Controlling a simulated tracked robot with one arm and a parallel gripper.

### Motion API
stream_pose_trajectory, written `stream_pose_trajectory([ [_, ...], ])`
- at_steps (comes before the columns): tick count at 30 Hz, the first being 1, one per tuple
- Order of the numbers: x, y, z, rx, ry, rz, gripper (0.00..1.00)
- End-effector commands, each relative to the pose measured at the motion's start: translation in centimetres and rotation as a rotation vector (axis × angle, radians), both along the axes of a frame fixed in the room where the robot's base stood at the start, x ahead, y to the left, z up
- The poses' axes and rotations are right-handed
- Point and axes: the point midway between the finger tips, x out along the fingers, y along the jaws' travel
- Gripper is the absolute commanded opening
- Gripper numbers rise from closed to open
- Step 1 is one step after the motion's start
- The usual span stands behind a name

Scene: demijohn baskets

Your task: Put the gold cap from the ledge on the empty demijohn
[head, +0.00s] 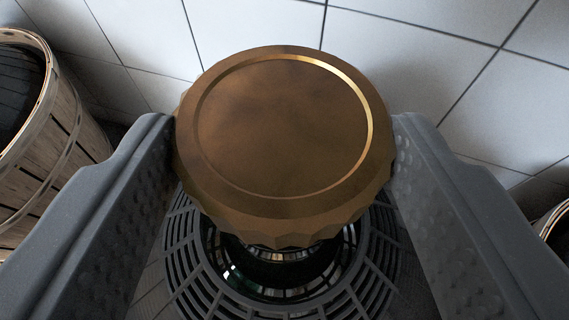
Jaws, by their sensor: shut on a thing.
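The gold cap (280,125) is large in the middle of the head view, its round top facing me. My gripper (284,150) is shut on it, with one grey finger against each side. Below the cap is a demijohn (245,280) of dark glass in a dark slatted plastic basket (185,262). The cap hides the demijohn's mouth, so I cannot tell whether the cap touches it or hangs above it. I cannot see whether this demijohn is empty.
A wooden slatted basket (50,150) with something dark inside stands at the left. The rim of another basket (556,222) shows at the right edge. A white tiled surface (430,60) lies behind the cap. The ledge is not recognisable in view.

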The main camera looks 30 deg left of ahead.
Motion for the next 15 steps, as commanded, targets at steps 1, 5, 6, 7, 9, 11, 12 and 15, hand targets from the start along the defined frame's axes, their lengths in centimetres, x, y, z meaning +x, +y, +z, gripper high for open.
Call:
stream_pose_trajectory([
  [1,0.0,-0.01,-0.13,0.0,0.0,0.0,0.36],
  [5,0.0,-0.01,-0.35,0.0,0.0,0.0,0.36],
  [6,0.0,-0.02,-0.41,0.0,0.0,0.0,0.36],
  [7,0.0,-0.02,-0.46,0.0,0.0,0.0,0.36],
  [9,0.0,-0.01,-0.58,0.0,0.0,0.0,0.36],
  [11,0.0,-0.01,-0.69,0.0,0.0,0.0,0.36],
  [12,0.0,-0.01,-0.75,0.0,0.0,0.0,0.36],
  [15,0.0,-0.01,-0.93,0.0,0.0,0.0,0.36],
])
